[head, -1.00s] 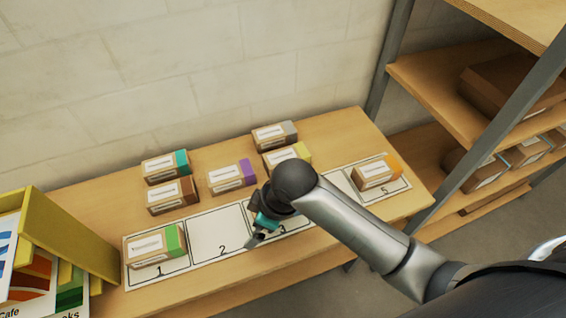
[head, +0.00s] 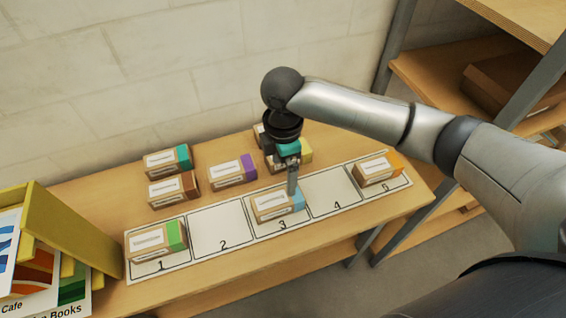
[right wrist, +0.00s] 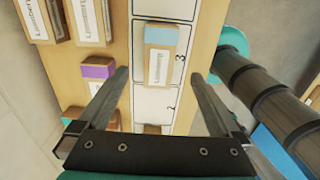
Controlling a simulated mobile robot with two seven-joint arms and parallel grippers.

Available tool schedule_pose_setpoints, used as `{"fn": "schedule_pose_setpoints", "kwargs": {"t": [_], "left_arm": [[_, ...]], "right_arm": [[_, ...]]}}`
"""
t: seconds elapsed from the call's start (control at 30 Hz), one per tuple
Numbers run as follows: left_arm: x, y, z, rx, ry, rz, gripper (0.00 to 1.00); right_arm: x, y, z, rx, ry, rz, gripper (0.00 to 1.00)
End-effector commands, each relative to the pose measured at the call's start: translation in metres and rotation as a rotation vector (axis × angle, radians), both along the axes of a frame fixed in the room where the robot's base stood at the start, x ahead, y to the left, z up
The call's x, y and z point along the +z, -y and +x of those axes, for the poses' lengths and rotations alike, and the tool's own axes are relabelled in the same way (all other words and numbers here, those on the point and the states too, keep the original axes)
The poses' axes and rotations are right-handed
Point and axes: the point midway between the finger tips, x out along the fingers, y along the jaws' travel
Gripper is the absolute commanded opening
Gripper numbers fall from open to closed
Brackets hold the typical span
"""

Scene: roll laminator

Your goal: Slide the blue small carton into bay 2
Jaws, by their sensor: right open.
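The blue small carton (head: 277,205), brown with a white label and a light blue end, lies in bay 3 of the numbered strip. It also shows in the right wrist view (right wrist: 160,58), lying ahead of the fingers and between their lines. Bay 2 (head: 220,229) is empty and lies just left of bay 3. My right gripper (head: 292,190) is open and points down at the blue end of the carton. Its two spread fingers show in the right wrist view (right wrist: 160,76). I cannot tell whether a finger touches the carton. My left gripper is not in view.
A green-ended carton (head: 155,240) fills bay 1 and an orange-ended one (head: 377,168) sits in bay 5. Bay 4 (head: 330,191) is empty. Purple (head: 232,172), brown, teal and yellow cartons stand behind the strip. A yellow book rack (head: 70,240) stands at left.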

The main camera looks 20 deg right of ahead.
Motion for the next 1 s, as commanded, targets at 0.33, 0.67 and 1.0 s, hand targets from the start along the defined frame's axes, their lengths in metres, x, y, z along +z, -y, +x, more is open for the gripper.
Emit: {"fn": "schedule_pose_setpoints", "kwargs": {"t": [0.33,0.67,1.0], "left_arm": [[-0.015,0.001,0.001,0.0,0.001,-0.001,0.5],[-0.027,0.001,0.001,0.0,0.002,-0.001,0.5],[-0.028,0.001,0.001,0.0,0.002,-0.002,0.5]], "right_arm": [[-0.072,-0.001,-0.001,-0.001,-0.003,0.001,1.0],[-0.122,-0.001,-0.001,0.0,0.0,0.001,1.0],[-0.132,0.0,0.0,0.0,0.001,0.001,1.0]]}}
